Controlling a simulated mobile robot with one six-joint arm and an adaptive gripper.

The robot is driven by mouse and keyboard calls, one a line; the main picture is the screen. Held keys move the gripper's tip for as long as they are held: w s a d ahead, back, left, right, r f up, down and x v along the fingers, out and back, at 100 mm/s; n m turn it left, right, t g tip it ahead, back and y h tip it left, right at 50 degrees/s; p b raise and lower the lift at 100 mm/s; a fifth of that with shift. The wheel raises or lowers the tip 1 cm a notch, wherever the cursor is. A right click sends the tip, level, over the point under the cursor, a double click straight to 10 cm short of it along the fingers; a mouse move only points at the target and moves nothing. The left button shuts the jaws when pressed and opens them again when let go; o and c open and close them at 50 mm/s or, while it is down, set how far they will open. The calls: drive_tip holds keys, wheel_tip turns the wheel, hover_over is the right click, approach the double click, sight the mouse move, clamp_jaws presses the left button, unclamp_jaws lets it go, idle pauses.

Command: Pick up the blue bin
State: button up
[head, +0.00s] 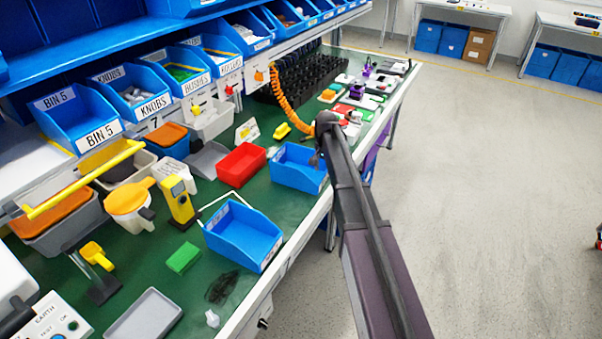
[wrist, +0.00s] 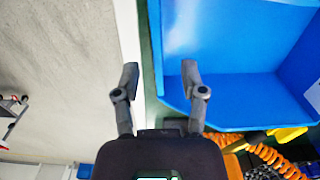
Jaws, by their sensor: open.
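A blue bin (head: 296,170) stands on the green bench top near its front edge, just left of the end of my arm. It fills the right of the wrist view (wrist: 245,100). My gripper (head: 317,160) is at the bin's right side. In the wrist view its fingers (wrist: 160,72) are apart with nothing gripped. The right finger overlaps the bin's edge, and the left finger shows over the bench edge and floor. I cannot tell if a finger touches the bin. A second, similar blue bin (head: 243,236) stands nearer on the bench.
A red bin (head: 241,164) sits left of the far blue bin. A green block (head: 183,258) and a grey tray (head: 144,318) lie nearer. An orange coiled cable (head: 287,103) hangs behind my gripper.

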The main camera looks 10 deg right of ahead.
sight(324, 175)
drive_tip(key=shift+s+d+f+b, duration=0.1)
drive_tip(key=shift+f+b, duration=2.35)
drive_tip(key=shift+f, duration=0.1)
clamp_jaws()
